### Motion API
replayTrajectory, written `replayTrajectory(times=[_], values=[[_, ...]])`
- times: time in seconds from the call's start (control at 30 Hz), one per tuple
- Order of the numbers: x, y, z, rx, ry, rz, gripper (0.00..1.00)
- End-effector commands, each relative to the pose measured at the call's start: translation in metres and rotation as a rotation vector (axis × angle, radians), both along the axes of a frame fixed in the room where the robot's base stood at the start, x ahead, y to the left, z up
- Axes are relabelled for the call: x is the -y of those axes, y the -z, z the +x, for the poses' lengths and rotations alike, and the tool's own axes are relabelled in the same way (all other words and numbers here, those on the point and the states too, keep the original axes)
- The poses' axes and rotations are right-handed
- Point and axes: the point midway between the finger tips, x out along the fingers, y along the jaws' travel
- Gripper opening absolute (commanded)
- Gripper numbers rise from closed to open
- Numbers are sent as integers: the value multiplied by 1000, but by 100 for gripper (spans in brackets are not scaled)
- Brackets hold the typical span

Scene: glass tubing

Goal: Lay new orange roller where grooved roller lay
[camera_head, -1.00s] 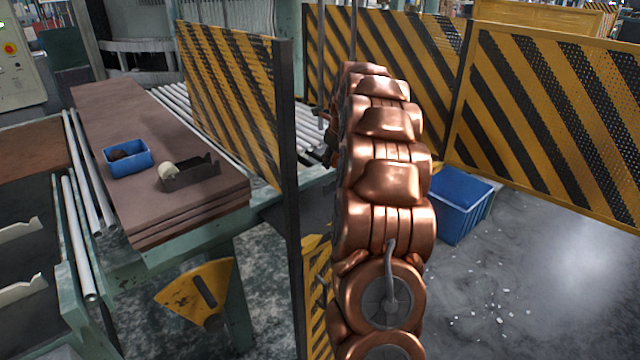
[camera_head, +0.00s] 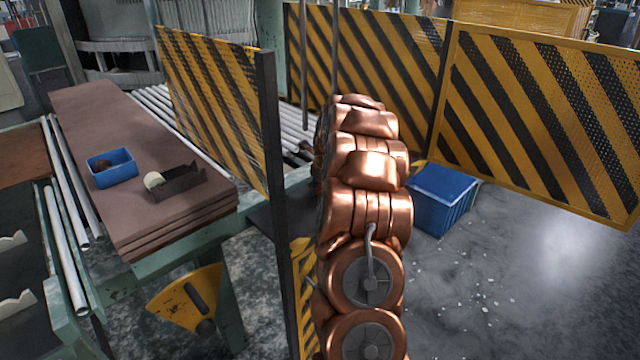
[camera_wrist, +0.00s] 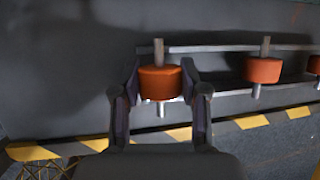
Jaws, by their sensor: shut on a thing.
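My gripper (camera_wrist: 161,86) is shut on an orange roller (camera_wrist: 160,83) with a grey shaft in the wrist view; one finger is on each side of it. The shaft points up and down in the picture. Two pale rails (camera_wrist: 222,48) run behind and to the right of the held roller. I cannot tell whether its shaft touches them. A second orange roller (camera_wrist: 263,70) lies across the rails to the right, and a third (camera_wrist: 315,65) is cut off by the right edge. In the head view my arm hides the gripper and the rollers. No grooved roller can be made out.
A yellow-black striped panel (camera_head: 215,100) on a dark post stands left of my arm, with more striped fencing (camera_head: 545,115) behind and right. A blue crate (camera_head: 442,200) stands on the floor. A brown-topped bench (camera_head: 110,115) at left holds a small blue bin (camera_head: 112,168).

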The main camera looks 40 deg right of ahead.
Motion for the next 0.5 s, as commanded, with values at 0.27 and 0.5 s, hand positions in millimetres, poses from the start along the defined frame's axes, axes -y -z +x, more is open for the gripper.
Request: replayTrajectory(times=[0.27, 0.5], values=[[0, 2, 0, 1, -1, -1, 8], [0, 8, 0, 0, -1, -1, 8]])
